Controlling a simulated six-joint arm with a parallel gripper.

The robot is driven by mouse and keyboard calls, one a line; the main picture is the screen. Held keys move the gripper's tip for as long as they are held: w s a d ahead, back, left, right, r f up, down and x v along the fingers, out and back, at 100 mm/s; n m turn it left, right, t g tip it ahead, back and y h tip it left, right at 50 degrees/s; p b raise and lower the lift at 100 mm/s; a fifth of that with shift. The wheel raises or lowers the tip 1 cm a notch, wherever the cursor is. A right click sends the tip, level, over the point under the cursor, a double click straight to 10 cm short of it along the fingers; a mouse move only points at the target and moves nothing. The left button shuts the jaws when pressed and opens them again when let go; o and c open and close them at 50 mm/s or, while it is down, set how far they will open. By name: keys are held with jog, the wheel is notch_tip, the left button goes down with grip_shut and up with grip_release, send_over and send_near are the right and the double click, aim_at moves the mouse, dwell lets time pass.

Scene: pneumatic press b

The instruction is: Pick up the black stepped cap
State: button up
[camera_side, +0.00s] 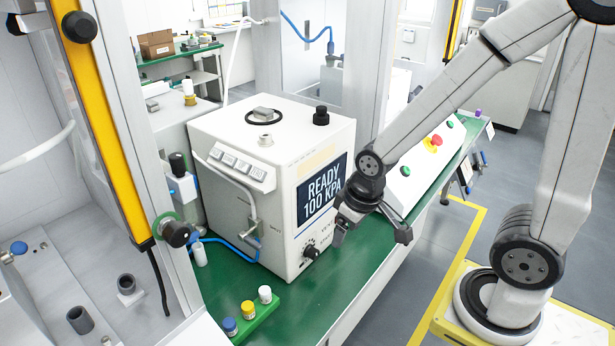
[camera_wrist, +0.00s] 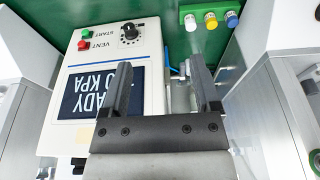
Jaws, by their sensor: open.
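The black stepped cap (camera_side: 321,116) stands upright on the white top of the press box (camera_side: 230,127), near its right corner in the side view. My gripper (camera_side: 372,238) is open and empty. It hangs in front of the box's screen side, lower than the cap and to its right. The wrist view shows the two fingers (camera_wrist: 165,68) spread, with the box's front panel (camera_wrist: 108,50) below and beside them. I cannot clearly make out the cap in the wrist view; a dark piece at the lower left edge there is too small to name.
A black ring with a grey block (camera_side: 264,115) and a small light fitting (camera_side: 265,140) share the box top. A green holder (camera_side: 255,318) with white, yellow and blue caps stands in front. A sloped control panel (camera_side: 430,150) stands right of the box. A yellow-black post (camera_side: 100,120) rises left.

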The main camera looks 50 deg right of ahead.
jog(key=shift+o, duration=1.4)
notch_tip(320, 180, up, 16)
jog(key=n+t+y, duration=0.1)
jog(key=n, duration=0.3)
send_over(324, 107)
jog(key=s, duration=0.3)
jog(key=shift+w+d+r, duration=0.1)
jog(key=shift+w+r, duration=0.05)
jog(key=shift+w, duration=0.1)
jog(key=shift+n+y, duration=0.3)
jog(key=shift+y, duration=0.1)
jog(key=shift+w+d+x, duration=0.15)
jog(key=shift+x, duration=1.65)
jog(key=shift+w+d+x, duration=0.1)
jog(key=shift+w+x, duration=0.1)
jog(key=shift+x, duration=1.6)
